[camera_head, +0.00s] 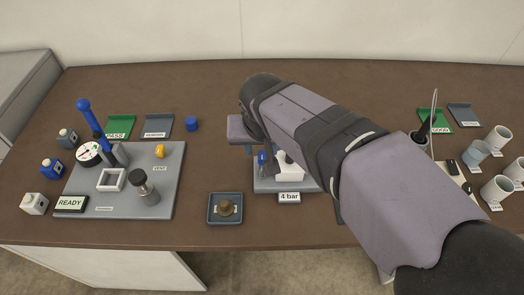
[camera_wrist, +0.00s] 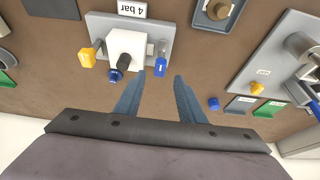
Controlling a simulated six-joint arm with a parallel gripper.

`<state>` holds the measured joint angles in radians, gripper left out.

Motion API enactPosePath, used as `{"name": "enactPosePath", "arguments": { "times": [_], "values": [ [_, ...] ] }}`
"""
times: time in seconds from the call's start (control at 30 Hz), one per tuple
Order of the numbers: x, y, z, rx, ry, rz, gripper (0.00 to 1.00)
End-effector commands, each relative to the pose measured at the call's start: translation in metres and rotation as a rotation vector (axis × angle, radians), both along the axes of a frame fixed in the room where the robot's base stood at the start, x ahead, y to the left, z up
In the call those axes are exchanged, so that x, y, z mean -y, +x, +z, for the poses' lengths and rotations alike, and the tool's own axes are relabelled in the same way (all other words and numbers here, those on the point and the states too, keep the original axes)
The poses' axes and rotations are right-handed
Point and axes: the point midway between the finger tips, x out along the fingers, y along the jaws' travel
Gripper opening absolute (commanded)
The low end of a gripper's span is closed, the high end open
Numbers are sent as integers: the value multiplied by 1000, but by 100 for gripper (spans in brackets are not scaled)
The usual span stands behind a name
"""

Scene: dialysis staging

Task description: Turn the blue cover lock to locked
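The blue cover lock (camera_wrist: 160,68) is a small upright blue piece with a pale mark, at the edge of the grey plate beside the white block (camera_wrist: 124,46). It also shows in the head view (camera_head: 262,158), just below my wrist. My gripper (camera_wrist: 159,77) is open, its two blue-grey fingers apart and empty. In the wrist view the lock appears between and just beyond the fingertips; I see no contact. Whether the lock stands at locked or unlocked cannot be read. In the head view my arm hides much of this fixture and the fingers are not clear.
A grey panel with a blue-handled lever (camera_head: 88,110) is farther left. White cups (camera_head: 497,139) stand at right.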

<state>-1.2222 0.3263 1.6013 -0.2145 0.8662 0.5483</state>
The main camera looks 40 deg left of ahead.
Motion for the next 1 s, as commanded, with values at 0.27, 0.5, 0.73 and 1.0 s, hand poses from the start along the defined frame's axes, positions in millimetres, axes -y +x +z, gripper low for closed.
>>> {"name": "enactPosePath", "arguments": {
  "times": [0.27, 0.5, 0.73, 1.0],
  "values": [
    [-9, 9, -33, -1, -3, 1, 36],
    [-13, 13, -46, -1, -1, 0, 36],
    [-14, 14, -47, 0, -1, 1, 36],
    [-14, 13, -47, 0, 0, 1, 0]
  ]
}}
